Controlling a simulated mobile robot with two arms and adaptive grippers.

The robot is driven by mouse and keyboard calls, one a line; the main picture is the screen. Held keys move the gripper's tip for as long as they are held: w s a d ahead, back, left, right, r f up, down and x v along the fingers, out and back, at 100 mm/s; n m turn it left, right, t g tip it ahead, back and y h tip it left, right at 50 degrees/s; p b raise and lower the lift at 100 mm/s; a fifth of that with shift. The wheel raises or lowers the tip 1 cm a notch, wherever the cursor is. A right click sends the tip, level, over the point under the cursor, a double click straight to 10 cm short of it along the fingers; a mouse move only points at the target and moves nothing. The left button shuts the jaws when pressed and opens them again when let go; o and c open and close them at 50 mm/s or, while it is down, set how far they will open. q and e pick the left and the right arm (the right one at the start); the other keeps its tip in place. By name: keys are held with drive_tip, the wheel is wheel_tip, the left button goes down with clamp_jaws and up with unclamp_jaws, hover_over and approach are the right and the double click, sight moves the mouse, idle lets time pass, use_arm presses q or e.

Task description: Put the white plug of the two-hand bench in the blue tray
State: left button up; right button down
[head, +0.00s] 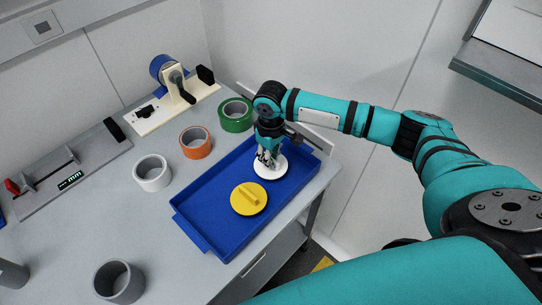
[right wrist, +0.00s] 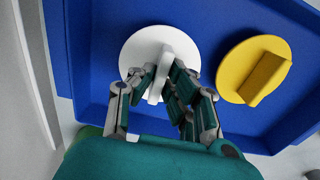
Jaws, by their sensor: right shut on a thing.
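The white plug (head: 270,170) is a round disc with a raised grip bar. It is in the far part of the blue tray (head: 205,241), within the tray's walls. My right gripper (head: 266,160) comes down from above and is shut on the plug's grip bar. In the right wrist view the fingers (right wrist: 157,88) pinch the bar of the white plug (right wrist: 133,52). I cannot tell whether the disc touches the tray floor. My left gripper is not in view.
A yellow plug (head: 249,199) lies in the tray beside the white one. Green (head: 236,115), orange (head: 195,142), white (head: 152,173) and dark grey (head: 118,281) rings stand on the bench. A cream fixture (head: 150,122) and a grey fixture (head: 90,160) stand further left.

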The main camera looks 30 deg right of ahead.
drive_tip(key=shift+f, duration=0.1)
drive_tip(key=c, duration=1.4)
unclamp_jaws()
drive_tip(key=shift+o, duration=0.2)
wheel_tip(320, 180, up, 12)
drive_tip(key=b, duration=0.1)
